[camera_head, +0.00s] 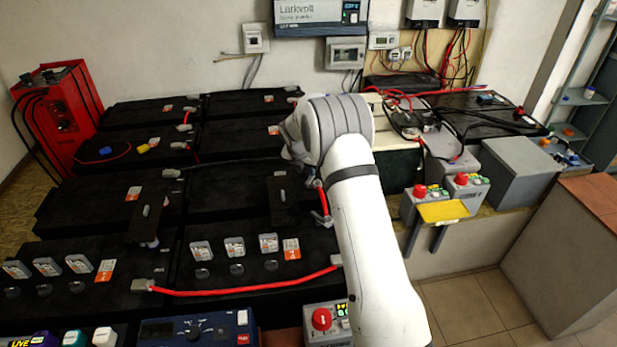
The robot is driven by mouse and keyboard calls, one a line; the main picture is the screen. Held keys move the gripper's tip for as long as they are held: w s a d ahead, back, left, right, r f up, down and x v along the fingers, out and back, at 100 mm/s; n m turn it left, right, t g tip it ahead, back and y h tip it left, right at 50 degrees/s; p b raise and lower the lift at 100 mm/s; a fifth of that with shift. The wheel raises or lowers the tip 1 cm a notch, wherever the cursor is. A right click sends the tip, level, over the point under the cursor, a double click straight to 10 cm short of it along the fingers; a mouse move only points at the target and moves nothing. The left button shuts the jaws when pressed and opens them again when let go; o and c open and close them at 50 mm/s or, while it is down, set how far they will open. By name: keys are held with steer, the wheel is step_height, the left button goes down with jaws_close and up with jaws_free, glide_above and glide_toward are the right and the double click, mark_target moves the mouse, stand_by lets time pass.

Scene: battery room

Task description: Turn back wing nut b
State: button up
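My white arm reaches from the bottom right up over the black battery blocks, and its grey wrist end (296,143) bends down at the middle of the picture. My gripper's fingertips are hidden behind the arm, so I cannot see whether they touch anything. No wing nut marked b can be picked out; the small parts on the batteries are too small to tell. A black plate (283,195) with a light fitting at its top stands just below the wrist. A similar black plate (143,229) with a light fitting stands on the battery block to the left.
A red cable (245,289) runs across the front batteries, and a short red cable (323,203) lies close beside my arm. A red charger cabinet (62,115) stands at the left. Grey boxes with red knobs (461,180) and a yellow pad (444,211) sit at the right.

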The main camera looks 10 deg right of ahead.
mark_target(309, 179)
steer(key=x, duration=0.6)
steer(key=shift+c, duration=0.3)
steer(key=shift+d, duration=0.1)
jaws_close()
